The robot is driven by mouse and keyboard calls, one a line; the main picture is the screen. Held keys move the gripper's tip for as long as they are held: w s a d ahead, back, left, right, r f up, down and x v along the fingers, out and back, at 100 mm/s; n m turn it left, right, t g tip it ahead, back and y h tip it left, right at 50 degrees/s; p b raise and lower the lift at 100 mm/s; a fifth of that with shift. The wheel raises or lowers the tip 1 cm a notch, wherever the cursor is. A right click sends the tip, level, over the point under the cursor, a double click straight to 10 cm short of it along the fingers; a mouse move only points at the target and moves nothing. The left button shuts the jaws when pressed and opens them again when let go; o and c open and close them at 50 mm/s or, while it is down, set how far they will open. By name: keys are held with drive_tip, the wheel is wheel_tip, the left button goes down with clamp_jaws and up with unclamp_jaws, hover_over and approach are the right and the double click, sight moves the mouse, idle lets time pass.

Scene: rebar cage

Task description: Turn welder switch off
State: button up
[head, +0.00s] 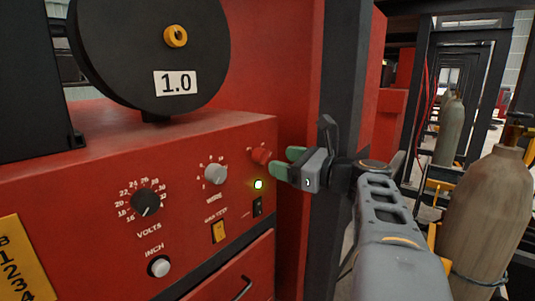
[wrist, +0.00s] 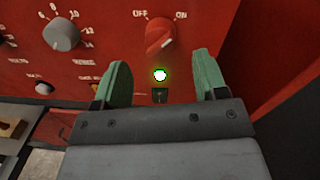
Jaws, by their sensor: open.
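The welder (head: 110,150) is a red box with a control panel in the head view. Its red rotary switch (head: 261,155) sits at the panel's upper right. In the wrist view the switch (wrist: 159,36) lies between OFF and ON labels, with its white mark slanting toward ON. A green lamp (head: 258,184) below it is lit, and the lamp (wrist: 160,75) also glows in the wrist view. My gripper (head: 286,163) is open and empty, just right of the switch in the head view. In the wrist view its green fingers are apart, below and either side of the switch, not closed on it.
A dark upright post (head: 338,100) stands beside the welder. A gas cylinder (head: 487,205) is at right.

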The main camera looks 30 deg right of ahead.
sight(268, 157)
drive_tip(key=shift+p+x, duration=0.5)
drive_tip(key=shift+x, duration=2.25)
drive_tip(key=shift+c, duration=0.2)
drive_tip(key=c, duration=0.9)
drive_tip(key=shift+o, duration=0.2)
